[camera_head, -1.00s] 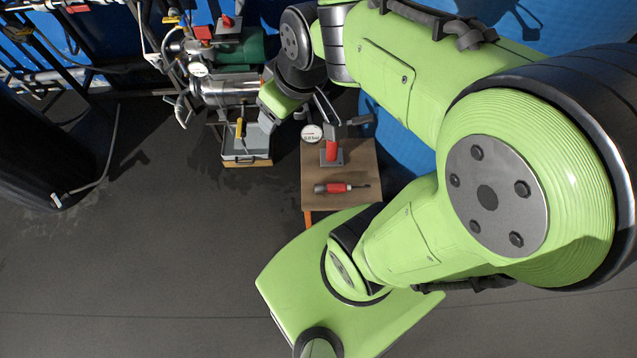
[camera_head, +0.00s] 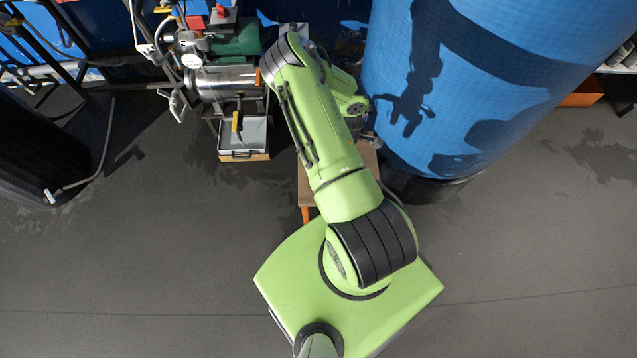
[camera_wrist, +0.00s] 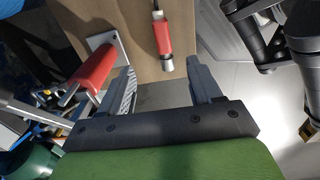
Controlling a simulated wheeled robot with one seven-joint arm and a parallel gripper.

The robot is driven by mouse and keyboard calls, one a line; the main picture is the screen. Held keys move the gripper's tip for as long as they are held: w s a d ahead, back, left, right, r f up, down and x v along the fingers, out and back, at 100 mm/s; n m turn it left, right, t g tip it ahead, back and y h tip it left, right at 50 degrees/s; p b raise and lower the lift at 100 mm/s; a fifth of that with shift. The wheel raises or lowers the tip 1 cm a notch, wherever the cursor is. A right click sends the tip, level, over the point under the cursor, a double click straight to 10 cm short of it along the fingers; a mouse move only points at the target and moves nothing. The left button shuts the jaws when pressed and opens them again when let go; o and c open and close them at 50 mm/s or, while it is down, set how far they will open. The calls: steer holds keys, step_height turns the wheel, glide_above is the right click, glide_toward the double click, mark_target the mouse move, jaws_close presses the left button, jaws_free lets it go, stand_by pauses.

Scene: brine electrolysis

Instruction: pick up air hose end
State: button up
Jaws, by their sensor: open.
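A thin grey hose (camera_head: 88,178) runs along the floor at the left in the head view. Its pale end piece (camera_head: 50,196) lies beside the dark column; I cannot confirm that this is the air hose end. In the wrist view my gripper (camera_wrist: 163,85) is open and empty, above the edge of a wooden table (camera_wrist: 186,65). A red-handled tool (camera_wrist: 161,36) with a silver end lies on that table, just beyond the gap between the fingers and apart from them. In the head view my gripper is hidden behind my green arm.
A red part (camera_wrist: 93,72) on a grey plate is left of the fingers. A large blue tank (camera_head: 465,85) stands right of my arm. A grey tray (camera_head: 227,157), a metal cylinder (camera_head: 218,84) and a green motor (camera_head: 236,40) are left. The left-front floor is clear.

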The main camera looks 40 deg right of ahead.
steer(key=f+b, duration=0.1)
steer(key=f, duration=0.2)
steer(key=f+b, duration=0.1)
steer(key=f, duration=0.3)
steer(key=f+b, duration=0.1)
steer(key=f, duration=0.2)
steer(key=shift+s+d+f+b, duration=0.1)
steer(key=shift+s+f+b, duration=0.2)
steer(key=shift+s+f, duration=0.05)
steer(key=f+b, duration=0.2)
steer(key=f, duration=0.4)
steer(key=shift+w+b, duration=0.2)
steer(key=shift+b, duration=0.2)
steer(key=shift+r, duration=0.1)
steer(key=shift+c, duration=0.3)
steer(key=c, duration=1)
steer(key=shift+c, duration=0.3)
steer(key=shift+r, duration=0.15)
